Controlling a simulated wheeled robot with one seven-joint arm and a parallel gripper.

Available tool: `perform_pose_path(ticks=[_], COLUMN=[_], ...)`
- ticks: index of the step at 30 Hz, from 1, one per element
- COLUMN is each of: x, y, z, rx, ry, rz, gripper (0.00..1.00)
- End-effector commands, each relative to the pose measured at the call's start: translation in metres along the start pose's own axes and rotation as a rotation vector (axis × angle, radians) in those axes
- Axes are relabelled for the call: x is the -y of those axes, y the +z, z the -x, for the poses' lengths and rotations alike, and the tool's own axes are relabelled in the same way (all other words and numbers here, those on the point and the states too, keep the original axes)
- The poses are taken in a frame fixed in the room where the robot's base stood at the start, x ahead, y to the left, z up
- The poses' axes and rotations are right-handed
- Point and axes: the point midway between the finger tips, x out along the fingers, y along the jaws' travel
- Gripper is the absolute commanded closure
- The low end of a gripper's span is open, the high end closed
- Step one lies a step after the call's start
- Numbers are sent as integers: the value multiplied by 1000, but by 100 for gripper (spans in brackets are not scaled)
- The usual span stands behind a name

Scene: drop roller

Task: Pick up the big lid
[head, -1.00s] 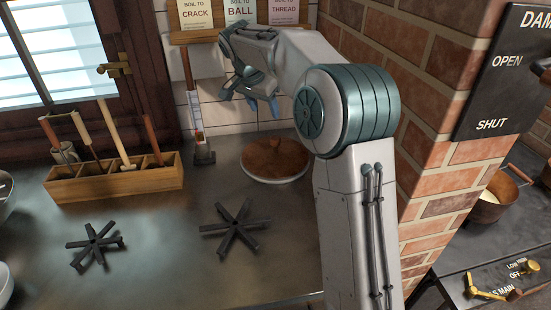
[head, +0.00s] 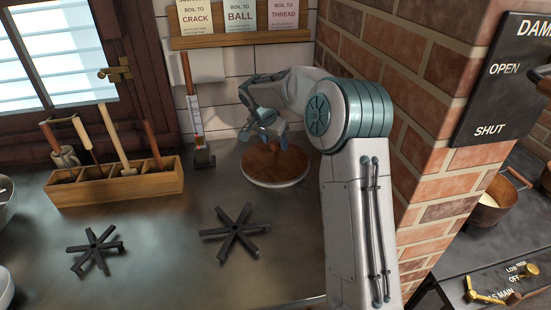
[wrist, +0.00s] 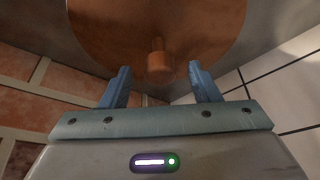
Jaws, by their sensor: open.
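The big lid (head: 272,166) is a round copper-brown disc with a pale rim, lying on the metal counter near the back wall in the head view. In the wrist view the lid (wrist: 200,25) fills the top, and its short knob (wrist: 159,62) points toward my gripper. My gripper (head: 264,134) is just above the lid in the head view. In the wrist view its two blue fingers (wrist: 160,85) are apart, with the knob beyond the tips and roughly midway between them. Nothing is between the fingers. The knob is hard to make out in the head view.
A thermometer (head: 197,125) stands left of the lid against the tiled wall. A wooden tool box (head: 115,187) and two black trivets (head: 235,232) are further left and in front. A brick pillar (head: 440,130) rises to the right.

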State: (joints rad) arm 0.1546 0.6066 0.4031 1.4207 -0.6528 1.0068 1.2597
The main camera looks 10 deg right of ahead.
Motion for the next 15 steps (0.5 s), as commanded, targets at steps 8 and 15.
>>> perform_pose_path(ticks=[8,15], x=[0,0], y=[0,0], z=[-2,-1], rx=[-1,-2], ry=[-1,-2], rz=[0,0], gripper=[61,100])
